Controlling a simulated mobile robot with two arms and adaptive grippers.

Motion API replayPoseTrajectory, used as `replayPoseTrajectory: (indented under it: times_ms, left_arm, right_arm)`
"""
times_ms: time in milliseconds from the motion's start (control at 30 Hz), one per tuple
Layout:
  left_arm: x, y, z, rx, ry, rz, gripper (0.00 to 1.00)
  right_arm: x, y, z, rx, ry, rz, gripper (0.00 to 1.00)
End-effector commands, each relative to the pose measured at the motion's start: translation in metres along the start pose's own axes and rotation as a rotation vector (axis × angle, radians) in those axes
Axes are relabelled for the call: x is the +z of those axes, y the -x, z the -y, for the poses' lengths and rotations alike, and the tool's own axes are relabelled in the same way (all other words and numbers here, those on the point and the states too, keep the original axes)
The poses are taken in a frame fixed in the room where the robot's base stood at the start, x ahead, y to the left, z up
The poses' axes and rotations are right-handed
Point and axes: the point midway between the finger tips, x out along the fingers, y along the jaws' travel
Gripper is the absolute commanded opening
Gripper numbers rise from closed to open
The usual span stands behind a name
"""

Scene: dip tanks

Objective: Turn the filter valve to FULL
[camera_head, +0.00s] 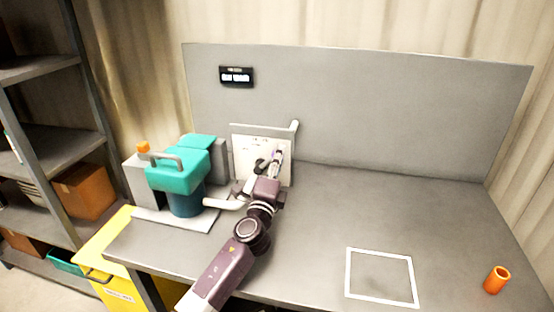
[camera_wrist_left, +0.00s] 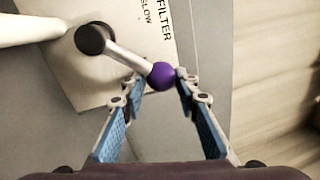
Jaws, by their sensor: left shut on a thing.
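The filter valve is a lever with a black hub (camera_wrist_left: 93,39), a light metal rod and a purple ball knob (camera_wrist_left: 162,75). It sits on a white label plate (camera_head: 248,146), where the wrist view shows the words FILTER and SLOW. My left gripper (camera_wrist_left: 158,84) has its fingertips around the purple knob and is shut on it. In the head view the left gripper (camera_head: 277,158) is in front of the plate and partly covers the lever. The word FULL is not readable in either view. My right gripper is not in view.
A teal pump unit (camera_head: 178,172) with a white pipe stands left of the plate. A small dark display (camera_head: 236,77) is on the grey back panel. A white square outline (camera_head: 381,252) and an orange cup (camera_head: 497,279) are at the right. The middle of the table is clear.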

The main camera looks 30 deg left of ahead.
Motion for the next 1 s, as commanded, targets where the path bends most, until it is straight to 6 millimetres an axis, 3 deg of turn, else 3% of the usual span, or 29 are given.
replayPoseTrajectory:
  times_ms: [33, 600, 633, 800, 1000]
  left_arm:
    - [0.0076, -0.0007, -0.0036, 0.004, -0.026, 0.014, 0.0]
    - [0.0057, -0.0004, -0.0047, 0.004, -0.055, 0.008, 0.0]
    - [0.0057, -0.0004, -0.0048, 0.004, -0.054, 0.008, 0.31]
    - [0.0038, -0.0002, -0.0042, 0.003, -0.05, 0.005, 0.48]
    - [0.0013, -0.0001, -0.0026, 0.0, -0.046, 0.0, 0.48]
  right_arm:
    - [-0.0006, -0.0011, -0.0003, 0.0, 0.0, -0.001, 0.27]
    - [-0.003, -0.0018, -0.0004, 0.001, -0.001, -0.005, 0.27]
    - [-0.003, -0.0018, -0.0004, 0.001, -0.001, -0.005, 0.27]
    - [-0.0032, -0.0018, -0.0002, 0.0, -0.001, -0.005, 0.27]
    - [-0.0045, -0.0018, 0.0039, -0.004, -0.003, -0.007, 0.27]
